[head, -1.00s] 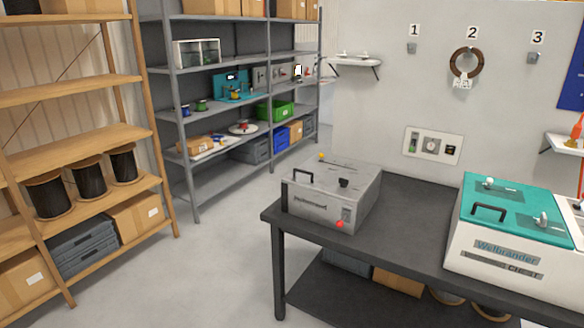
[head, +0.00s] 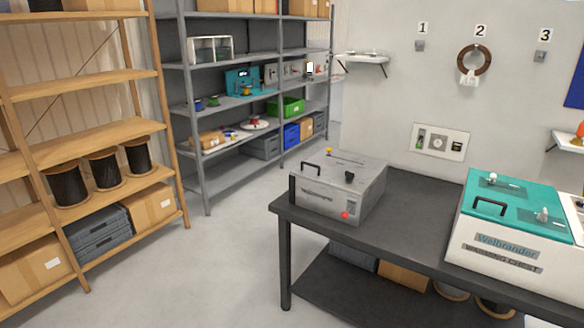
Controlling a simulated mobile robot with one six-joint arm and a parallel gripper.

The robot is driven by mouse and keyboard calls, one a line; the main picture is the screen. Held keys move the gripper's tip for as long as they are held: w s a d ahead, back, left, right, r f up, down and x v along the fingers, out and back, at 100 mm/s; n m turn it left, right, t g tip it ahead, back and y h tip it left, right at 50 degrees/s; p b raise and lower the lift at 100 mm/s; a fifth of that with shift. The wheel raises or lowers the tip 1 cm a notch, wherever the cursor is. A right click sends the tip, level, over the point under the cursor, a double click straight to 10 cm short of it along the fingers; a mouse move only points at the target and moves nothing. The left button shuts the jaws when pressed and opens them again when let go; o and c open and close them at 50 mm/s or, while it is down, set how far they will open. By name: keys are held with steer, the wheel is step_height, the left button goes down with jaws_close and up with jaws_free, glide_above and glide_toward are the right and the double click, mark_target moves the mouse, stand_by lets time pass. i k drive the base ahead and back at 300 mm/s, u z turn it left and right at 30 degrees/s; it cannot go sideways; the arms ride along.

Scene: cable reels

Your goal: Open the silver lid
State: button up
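A grey metal box machine (head: 330,200) stands on the left end of the dark table. Its silver lid (head: 345,169) lies flat and looks closed. A black handle (head: 310,166) sits near the lid's left edge, with a black knob (head: 349,176) to its right and a small yellow knob at the back. A red button shows low on the front. My gripper is not in view.
A white machine with a teal lid (head: 515,212) stands at the right of the dark table (head: 405,218). The tabletop between the machines is clear. A wooden shelf (head: 100,131) and a grey metal shelf (head: 195,150) stand at left. Grey floor (head: 215,255) is open before the table.

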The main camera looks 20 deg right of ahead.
mark_target(342, 163)
steer(key=z, duration=0.55)
steer(key=k, duration=0.15)
steer(key=u, duration=2.15)
steer(key=k, duration=1.3)
steer(key=z, duration=0.45)
steer(key=i, duration=0.8)
steer(key=z, duration=0.55)
steer(key=i, duration=0.75)
steer(key=z, duration=0.05)
